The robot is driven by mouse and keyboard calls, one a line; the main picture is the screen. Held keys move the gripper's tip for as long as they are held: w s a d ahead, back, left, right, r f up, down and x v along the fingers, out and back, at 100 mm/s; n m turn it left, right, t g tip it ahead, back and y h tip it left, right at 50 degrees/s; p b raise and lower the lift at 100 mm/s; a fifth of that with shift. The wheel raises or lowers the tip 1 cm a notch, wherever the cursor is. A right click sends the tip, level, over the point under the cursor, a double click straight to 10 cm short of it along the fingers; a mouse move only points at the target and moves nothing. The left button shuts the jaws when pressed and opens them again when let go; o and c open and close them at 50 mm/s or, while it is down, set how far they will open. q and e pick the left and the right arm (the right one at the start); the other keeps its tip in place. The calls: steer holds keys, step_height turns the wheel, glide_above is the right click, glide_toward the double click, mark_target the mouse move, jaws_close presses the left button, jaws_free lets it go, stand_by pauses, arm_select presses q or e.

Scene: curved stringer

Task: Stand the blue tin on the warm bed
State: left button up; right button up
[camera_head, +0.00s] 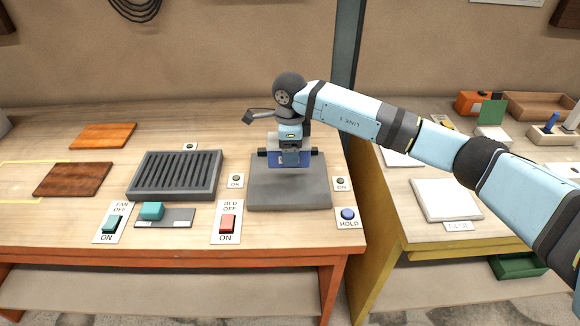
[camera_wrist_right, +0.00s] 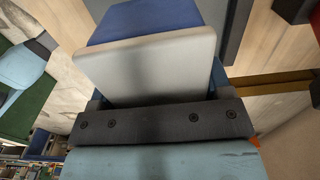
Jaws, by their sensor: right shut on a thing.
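The blue tin (camera_head: 273,161) is in my right gripper (camera_head: 290,154), over the back part of the flat dark grey plate, the warm bed (camera_head: 289,195). The gripper is shut on it and covers its middle. The tin looks upright, with a pale top and blue sides. I cannot tell whether its base touches the bed. In the right wrist view the tin's pale top (camera_wrist_right: 150,68) and blue side (camera_wrist_right: 150,20) fill the space before the dark jaw. My left gripper is not in view.
A slatted dark rack (camera_head: 176,174) stands left of the bed. A red bed switch (camera_head: 227,223), a green fan switch (camera_head: 112,223) and a blue hold button (camera_head: 348,214) lie along the front. Wooden boards (camera_head: 74,179) lie at left. The bed's front part is bare.

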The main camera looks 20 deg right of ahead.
step_height(320, 180, down, 2)
steer(key=shift+f, duration=0.15)
step_height(320, 180, down, 3)
steer(key=shift+f, duration=0.55)
steer(key=shift+f, duration=0.15)
steer(key=o, duration=1.3)
steer(key=shift+c, duration=0.2)
